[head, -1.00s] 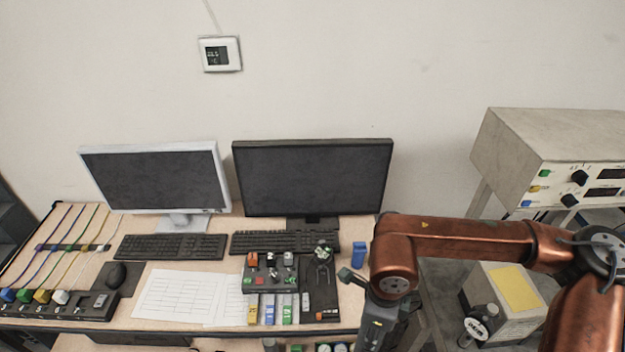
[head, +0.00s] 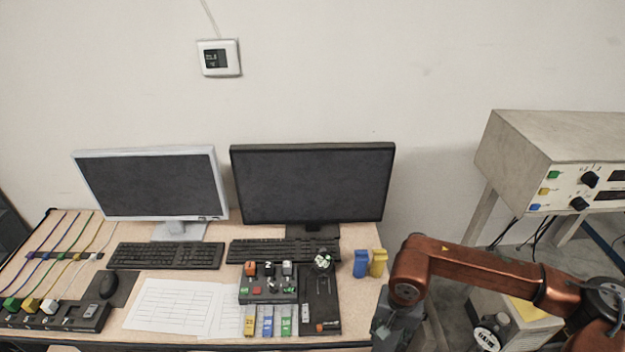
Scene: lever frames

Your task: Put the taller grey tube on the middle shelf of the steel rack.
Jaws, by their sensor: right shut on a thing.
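My right gripper (head: 390,328) is at the bottom edge of the head view, at the end of the copper-coloured arm from the right. It points down beside the desk's right edge, with its fingertips cut off or hidden. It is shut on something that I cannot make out. I cannot identify the taller grey tube or the steel rack in this view. My left gripper is not in view.
The desk (head: 190,285) holds two monitors, keyboards, papers and a control box (head: 268,287). A blue block (head: 360,264) and a yellow block (head: 378,262) stand near its right edge. A beige instrument (head: 555,150) stands on legs at right, with a box (head: 530,325) below.

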